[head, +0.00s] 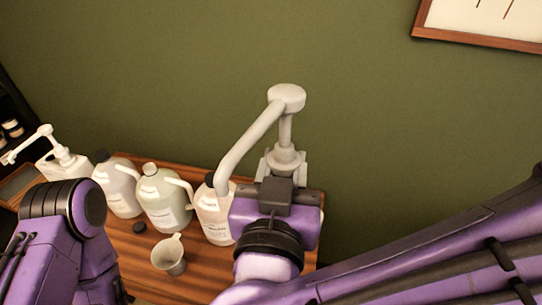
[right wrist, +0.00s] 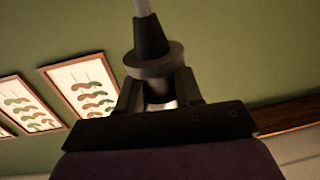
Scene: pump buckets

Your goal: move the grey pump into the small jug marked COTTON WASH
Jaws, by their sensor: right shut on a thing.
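The grey pump (head: 287,99) is held upright in my right gripper (head: 285,168), high above the table and in front of the wall. Its long curved spout points down and left. In the right wrist view the pump's collar (right wrist: 155,66) sits between the two fingers of my right gripper (right wrist: 160,92), which are shut on it. Several jugs stand on the table, with labels too small to read, so I cannot tell which is COTTON WASH. A pale greenish jug (head: 166,200) has no dark cap. My left gripper is out of view.
A dark-capped jug (head: 119,190) stands left of the greenish one, another (head: 211,216) right of it. A white pump jug (head: 64,164) is at far left. A small cup (head: 169,257) and a loose black cap (head: 139,227) lie in front on the wooden table (head: 205,267).

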